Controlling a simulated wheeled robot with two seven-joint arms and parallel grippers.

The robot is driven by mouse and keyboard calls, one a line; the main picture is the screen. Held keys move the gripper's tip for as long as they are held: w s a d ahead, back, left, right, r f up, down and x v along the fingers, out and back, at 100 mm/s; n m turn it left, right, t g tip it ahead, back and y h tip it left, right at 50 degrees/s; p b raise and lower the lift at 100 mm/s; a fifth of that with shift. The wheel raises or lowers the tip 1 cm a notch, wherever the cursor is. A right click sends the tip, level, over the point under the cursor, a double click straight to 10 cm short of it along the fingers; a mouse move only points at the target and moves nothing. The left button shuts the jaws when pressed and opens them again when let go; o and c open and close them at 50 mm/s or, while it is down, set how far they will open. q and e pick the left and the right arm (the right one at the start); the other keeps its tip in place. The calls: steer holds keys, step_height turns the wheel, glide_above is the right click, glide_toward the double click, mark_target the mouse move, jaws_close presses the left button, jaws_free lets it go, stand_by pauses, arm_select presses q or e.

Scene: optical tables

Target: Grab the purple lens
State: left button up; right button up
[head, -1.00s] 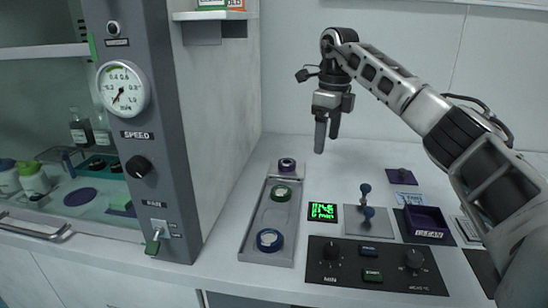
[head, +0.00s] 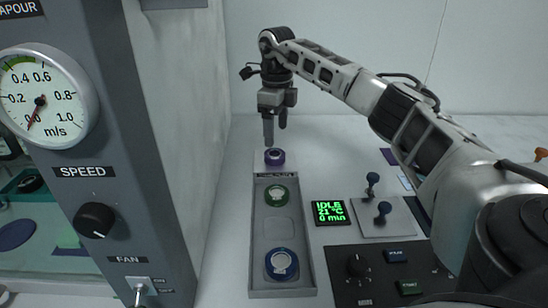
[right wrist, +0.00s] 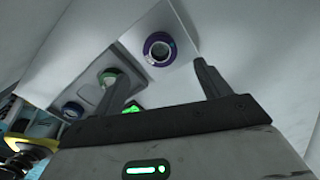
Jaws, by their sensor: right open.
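The purple lens (head: 274,156) is a short ring standing at the far end of the grey tray, on a pale plate. In the right wrist view the purple lens (right wrist: 160,49) shows its clear centre, beyond the fingertips. My right gripper (head: 274,138) points down, just above the purple lens in the head view. Its two fingers are apart with nothing between them; in the right wrist view the open right gripper (right wrist: 155,70) frames the area near the lens. My left gripper is not in view.
The grey tray (head: 284,238) holds a green lens (head: 278,195) and a blue lens (head: 281,264). Right of it are a green-lit display (head: 330,212) and a plate with two blue-knobbed posts (head: 385,217). A grey cabinet column with a gauge (head: 42,99) stands left.

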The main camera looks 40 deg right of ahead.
mark_target(275, 153)
steer(key=shift+w+f, duration=0.2)
steer(key=shift+f, duration=3.1)
steer(key=c, duration=1.2)
steer(key=shift+r, duration=0.2)
